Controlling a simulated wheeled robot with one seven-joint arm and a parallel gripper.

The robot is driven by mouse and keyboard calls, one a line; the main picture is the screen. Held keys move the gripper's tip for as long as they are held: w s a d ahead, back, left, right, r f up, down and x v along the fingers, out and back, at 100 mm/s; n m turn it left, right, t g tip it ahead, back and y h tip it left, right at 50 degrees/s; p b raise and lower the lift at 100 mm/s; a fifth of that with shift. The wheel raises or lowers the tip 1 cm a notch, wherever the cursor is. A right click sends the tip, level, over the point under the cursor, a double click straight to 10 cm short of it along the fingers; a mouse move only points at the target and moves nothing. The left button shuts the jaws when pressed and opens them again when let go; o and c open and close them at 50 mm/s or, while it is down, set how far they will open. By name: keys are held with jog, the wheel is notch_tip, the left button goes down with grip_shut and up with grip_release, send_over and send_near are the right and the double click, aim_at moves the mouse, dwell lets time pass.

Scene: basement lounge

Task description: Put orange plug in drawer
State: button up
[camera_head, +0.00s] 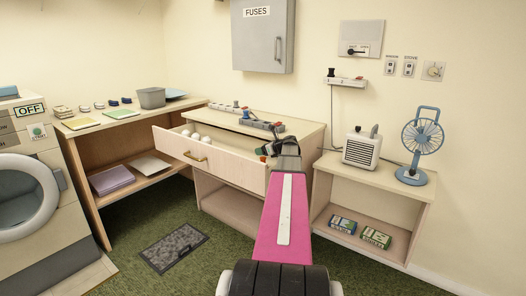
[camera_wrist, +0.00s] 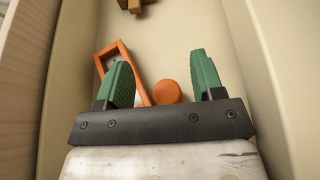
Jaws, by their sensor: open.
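The drawer (camera_head: 222,166) is pulled out of the wooden cabinet, with several white round things at its left end. My gripper (camera_head: 267,150) is at the drawer's right end. In the wrist view, my gripper (camera_wrist: 160,78) has its green fingers apart, pointing into the drawer (camera_wrist: 185,35) between its pale walls. An orange round piece (camera_wrist: 167,92) and an orange rectangular frame (camera_wrist: 103,60) lie between or beyond the fingers. The frame is partly behind the left finger. I cannot tell which orange piece is the plug, or whether they are joined. Neither looks gripped.
A power strip with plugs (camera_head: 258,124) lies on the cabinet top, close behind the drawer. A brown block (camera_wrist: 132,5) is farther along the drawer. A heater (camera_head: 361,149) and blue fan (camera_head: 421,140) stand on the right shelf. A floor grate (camera_head: 173,247) lies left of my arm.

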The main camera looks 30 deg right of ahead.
jog(key=shift+r, duration=0.25)
jog(key=v, duration=1.2)
jog(key=shift+r, duration=0.4)
jog(key=shift+c, duration=0.2)
